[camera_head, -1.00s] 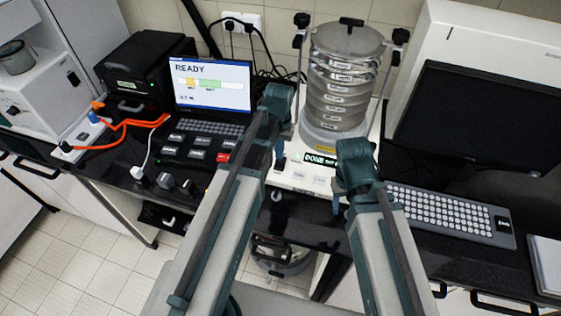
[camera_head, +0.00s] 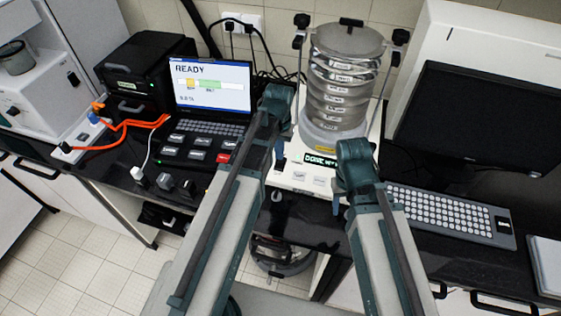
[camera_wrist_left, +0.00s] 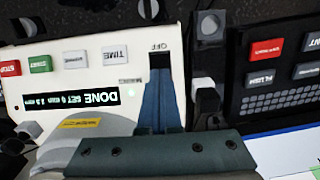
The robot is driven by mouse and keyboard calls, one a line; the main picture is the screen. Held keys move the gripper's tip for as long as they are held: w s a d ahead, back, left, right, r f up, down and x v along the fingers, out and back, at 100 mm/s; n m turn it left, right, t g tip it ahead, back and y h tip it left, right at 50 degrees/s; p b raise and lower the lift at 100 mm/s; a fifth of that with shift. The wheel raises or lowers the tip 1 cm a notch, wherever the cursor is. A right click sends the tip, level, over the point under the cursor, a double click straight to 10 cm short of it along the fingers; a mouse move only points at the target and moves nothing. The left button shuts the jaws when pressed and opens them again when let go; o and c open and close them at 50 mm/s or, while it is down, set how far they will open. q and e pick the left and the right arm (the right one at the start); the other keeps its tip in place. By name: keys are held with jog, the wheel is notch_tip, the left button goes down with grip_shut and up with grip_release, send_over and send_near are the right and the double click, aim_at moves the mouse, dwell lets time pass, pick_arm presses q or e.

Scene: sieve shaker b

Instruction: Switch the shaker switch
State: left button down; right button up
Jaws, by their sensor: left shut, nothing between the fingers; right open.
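The sieve shaker, with its stack of round sieves (camera_head: 340,85), stands on a white base with a lit display reading DONE (camera_head: 322,161). In the left wrist view the panel (camera_wrist_left: 60,28) appears upside down, with the DONE display (camera_wrist_left: 72,101), several coloured buttons and an OFF label. The dark switch area (camera_wrist_left: 160,60) lies by that label, partly hidden by my fingers. My left gripper (camera_head: 279,162) is shut and empty at the panel's left side; its blue fingers (camera_wrist_left: 160,98) reach the switch area. I cannot tell whether they touch it. My right gripper (camera_head: 337,206) is open at the panel's front right.
A laptop (camera_head: 212,88) showing READY and a block of labelled buttons (camera_head: 197,154) stand to the left. A keyboard (camera_head: 450,213) and dark monitor (camera_head: 480,118) are to the right. Orange and white cables run at the left. Small blocks (camera_head: 165,181) lie near the front edge.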

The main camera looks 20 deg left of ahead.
aim_at(279, 165)
pick_arm(q)
jog(key=shift+f+b, duration=1.75)
pick_arm(e)
jog(key=shift+f, duration=1.7)
pick_arm(q)
jog(key=shift+r, duration=0.2)
pick_arm(e)
jog(key=shift+r, duration=0.15)
pick_arm(q)
notch_tip(279, 165, up, 7)
jog(key=p, duration=0.7)
pick_arm(e)
notch_tip(279, 165, up, 7)
pick_arm(q)
jog(key=shift+f, duration=0.2)
jog(key=s+d+f+m+b, duration=0.1)
jog(key=s+d+f+b, duration=0.1)
jog(key=s+d, duration=0.1)
jog(key=s+d+f+m+b, duration=0.1)
jog(key=s+d+f+b, duration=0.2)
jog(key=s, duration=0.3)
jog(key=s+d+f+m+y+b, duration=0.1)
jog(key=s+d+f+b, duration=0.2)
jog(key=s+d, duration=0.1)
jog(key=shift+s+d, duration=0.25)
jog(key=shift+s, duration=0.45)
pick_arm(e)
notch_tip(279, 165, down, 9)
jog(key=shift+r, duration=0.2)
